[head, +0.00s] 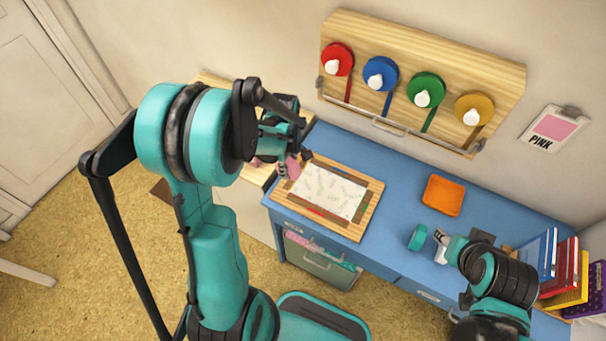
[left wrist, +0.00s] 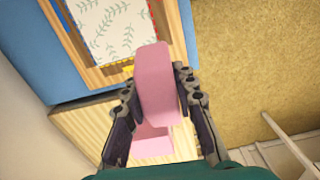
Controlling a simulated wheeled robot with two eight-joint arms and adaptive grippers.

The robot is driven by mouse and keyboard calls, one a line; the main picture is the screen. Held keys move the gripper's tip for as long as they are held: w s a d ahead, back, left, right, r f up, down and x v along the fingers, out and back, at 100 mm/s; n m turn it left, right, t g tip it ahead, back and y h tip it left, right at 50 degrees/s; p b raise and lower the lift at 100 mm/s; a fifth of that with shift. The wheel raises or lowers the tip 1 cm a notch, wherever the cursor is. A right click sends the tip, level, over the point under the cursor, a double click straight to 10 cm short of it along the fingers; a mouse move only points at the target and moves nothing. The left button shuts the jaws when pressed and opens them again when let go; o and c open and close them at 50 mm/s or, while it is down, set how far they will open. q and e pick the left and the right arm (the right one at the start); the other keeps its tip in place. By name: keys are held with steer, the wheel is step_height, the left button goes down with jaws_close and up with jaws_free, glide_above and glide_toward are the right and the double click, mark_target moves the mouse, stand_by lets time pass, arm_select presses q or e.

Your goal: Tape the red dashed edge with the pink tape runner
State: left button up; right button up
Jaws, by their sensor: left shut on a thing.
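The pink tape runner (left wrist: 155,85) is clamped between the fingers of my left gripper (left wrist: 157,88) in the left wrist view. In the head view the runner (head: 292,168) shows at the left end of the wooden board (head: 352,232), above or beside it; I cannot tell which. A leaf-patterned sheet (head: 328,190) lies on the board, and it also shows in the left wrist view (left wrist: 108,30). A red strip (head: 318,212) runs along its near edge; single dashes are too small to see. My right gripper (head: 440,246) is low over the blue table; its fingers are unclear.
An orange tray (head: 443,195) sits on the blue table (head: 395,200). Books (head: 565,268) stand at the right. A wooden rack (head: 420,70) with coloured discs and a PINK card (head: 556,132) are on the wall.

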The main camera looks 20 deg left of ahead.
arm_select(q)
steer(key=shift+a, duration=0.5)
steer(key=shift+a+f+n, duration=0.1)
steer(key=shift+a+n, duration=0.1)
steer(key=shift+n, duration=0.1)
steer(key=b, duration=0.4)
glide_above(287, 192)
step_height(287, 192, down, 5)
steer(key=shift+w+a, duration=0.1)
steer(key=shift+f+b, duration=2.2)
steer(key=shift+f, duration=0.4)
steer(key=shift+f+b, duration=0.7)
steer(key=shift+f, duration=0.1)
